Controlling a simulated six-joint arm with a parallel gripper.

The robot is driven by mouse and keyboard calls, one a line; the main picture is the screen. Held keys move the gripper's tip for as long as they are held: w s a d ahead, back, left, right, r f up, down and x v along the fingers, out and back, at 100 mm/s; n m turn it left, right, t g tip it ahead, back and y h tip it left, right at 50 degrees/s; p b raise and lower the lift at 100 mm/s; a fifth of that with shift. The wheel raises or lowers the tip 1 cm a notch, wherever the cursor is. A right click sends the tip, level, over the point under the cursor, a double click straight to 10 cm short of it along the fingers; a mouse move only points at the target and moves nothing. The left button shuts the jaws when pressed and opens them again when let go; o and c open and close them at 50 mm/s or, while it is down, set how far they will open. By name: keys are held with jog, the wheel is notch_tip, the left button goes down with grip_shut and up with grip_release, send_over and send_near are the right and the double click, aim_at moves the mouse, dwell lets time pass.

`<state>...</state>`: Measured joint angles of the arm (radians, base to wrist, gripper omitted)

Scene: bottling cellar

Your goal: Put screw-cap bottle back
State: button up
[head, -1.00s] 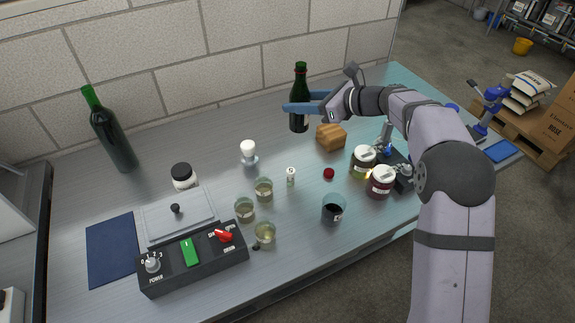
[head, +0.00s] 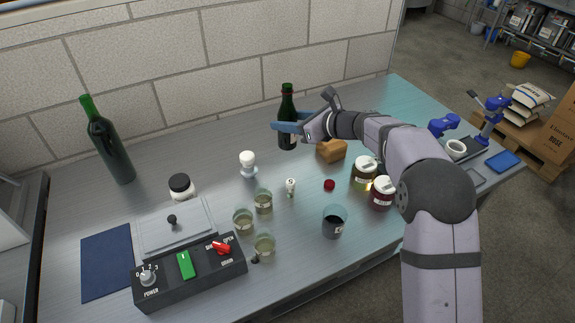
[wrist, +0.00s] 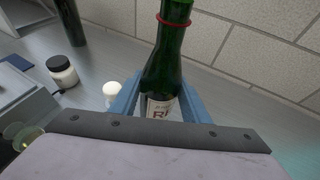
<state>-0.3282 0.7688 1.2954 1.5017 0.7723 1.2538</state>
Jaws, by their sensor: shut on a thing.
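The dark green bottle (head: 288,106) with a pale label is held upright at the back middle of the bench, near the wall. My gripper (head: 287,128) reaches in from the right, and its blue fingers are shut around the bottle's body. In the wrist view the bottle (wrist: 168,58) stands between the two blue fingers (wrist: 156,100), with a red ring on its neck and part of a label showing. Its base is out of the wrist view. I cannot tell whether the base touches the bench. A red cap (head: 329,184) lies on the bench.
A taller green bottle (head: 110,148) stands at the back left. A white stopper-like object (head: 248,163), a brown block (head: 332,151), jars (head: 364,173), several glasses (head: 263,202) and a control box (head: 190,272) stand around. Bare bench lies left of the held bottle.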

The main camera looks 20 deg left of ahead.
aim_at(288, 148)
jog(key=shift+f+p, duration=0.4)
jog(key=shift+f, duration=4.45)
jog(key=shift+f, duration=0.1)
jog(key=shift+f, duration=0.1)
jog(key=o, duration=1.4)
jog(key=shift+d, duration=0.1)
jog(key=b+v, duration=0.2)
jog(key=v, duration=1)
jog(key=shift+s, duration=0.1)
